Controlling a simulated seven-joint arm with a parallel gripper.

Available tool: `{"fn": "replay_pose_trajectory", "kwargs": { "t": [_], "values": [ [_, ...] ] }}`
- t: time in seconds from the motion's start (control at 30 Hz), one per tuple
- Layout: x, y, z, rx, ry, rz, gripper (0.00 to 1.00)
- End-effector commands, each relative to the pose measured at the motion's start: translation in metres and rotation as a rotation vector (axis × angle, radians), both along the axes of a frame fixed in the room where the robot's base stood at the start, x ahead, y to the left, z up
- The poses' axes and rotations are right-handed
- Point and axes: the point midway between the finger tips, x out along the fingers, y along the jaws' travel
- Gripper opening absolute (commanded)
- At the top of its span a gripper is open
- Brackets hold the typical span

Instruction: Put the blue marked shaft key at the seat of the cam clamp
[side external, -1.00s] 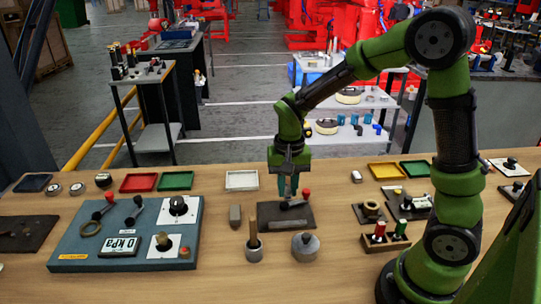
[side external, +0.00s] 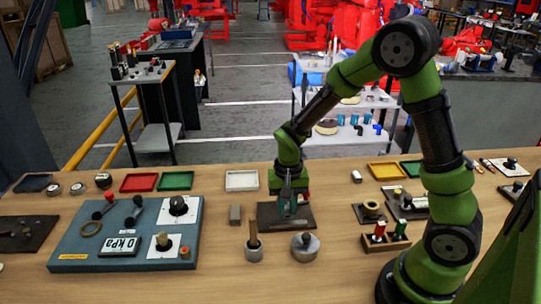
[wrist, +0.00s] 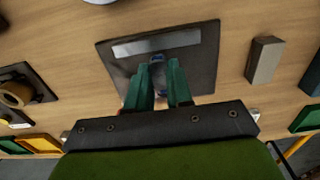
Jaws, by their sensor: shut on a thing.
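The cam clamp is a dark square plate (side external: 265,217) on the wooden bench, mid-picture in the side view. In the wrist view the plate (wrist: 200,40) carries a pale metal strip (wrist: 130,47). My gripper (side external: 288,208) points down over the plate, its green fingers low and close to it. In the wrist view my gripper (wrist: 160,75) is shut on a small part with blue marks, the shaft key (wrist: 157,59), mostly hidden between the fingers. The clamp's lever and seat are largely hidden by my gripper. I cannot tell whether the key touches the plate.
A grey block (side external: 235,215) stands left of the plate. A cup with a wooden peg (side external: 253,250) and a round metal weight (side external: 305,247) stand in front. A blue-grey panel (side external: 75,240) lies at left. A white tray (side external: 242,181) lies behind.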

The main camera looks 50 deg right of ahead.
Motion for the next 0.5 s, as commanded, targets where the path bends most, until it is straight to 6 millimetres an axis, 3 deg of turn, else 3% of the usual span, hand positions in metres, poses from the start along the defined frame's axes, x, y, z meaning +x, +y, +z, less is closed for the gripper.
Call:
{"fn": "replay_pose_trajectory", "kwargs": {
  "t": [0.5],
  "values": [
    [0.0001, -0.0001, -0.0089, -0.001, -0.001, 0.0, 0.0]
  ]
}}
